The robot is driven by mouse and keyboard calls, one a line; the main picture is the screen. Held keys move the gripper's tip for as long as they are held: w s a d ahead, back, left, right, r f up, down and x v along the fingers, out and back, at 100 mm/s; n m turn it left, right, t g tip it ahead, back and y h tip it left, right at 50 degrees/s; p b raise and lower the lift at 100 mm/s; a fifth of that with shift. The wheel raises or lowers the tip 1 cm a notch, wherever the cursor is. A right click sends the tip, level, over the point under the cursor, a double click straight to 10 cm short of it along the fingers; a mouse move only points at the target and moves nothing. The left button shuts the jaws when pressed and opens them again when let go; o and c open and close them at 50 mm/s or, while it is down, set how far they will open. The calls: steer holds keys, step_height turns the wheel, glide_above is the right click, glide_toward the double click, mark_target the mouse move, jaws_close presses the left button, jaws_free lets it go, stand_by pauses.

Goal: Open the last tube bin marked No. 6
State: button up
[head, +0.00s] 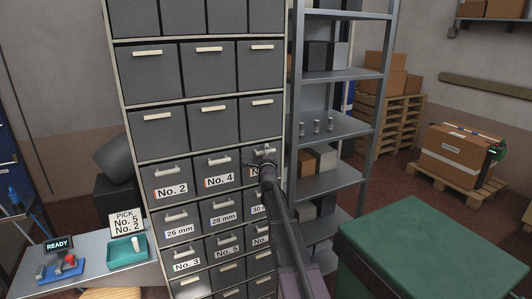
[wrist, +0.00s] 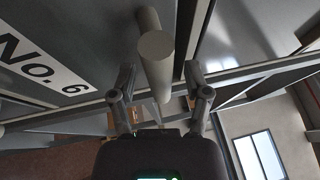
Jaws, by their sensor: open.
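The bin marked No. 6 fills the upper left of the wrist view, with its white label (wrist: 42,66) turned on its side. Its pale bar handle (wrist: 155,55) lies between the two fingers of my gripper (wrist: 162,92), which are open, with a gap on each side. In the head view my gripper (head: 262,164) is at the right column of the bin cabinet (head: 112,95), just below a bin handle (head: 265,151). My gripper and arm cover most of that bin's label there. The bin front appears flush with its neighbours.
Bins No. 2 (head: 171,185) and No. 4 (head: 221,180) are left of it, with more labelled bins below. A metal shelf rack (head: 343,126) stands close on the right. A green-topped box (head: 435,240) is at the lower right. A sign and a READY display are at the lower left.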

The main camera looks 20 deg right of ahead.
jaws_close()
steer(key=shift+a+f, duration=0.1)
steer(key=shift+a, duration=0.05)
stand_by(0.4)
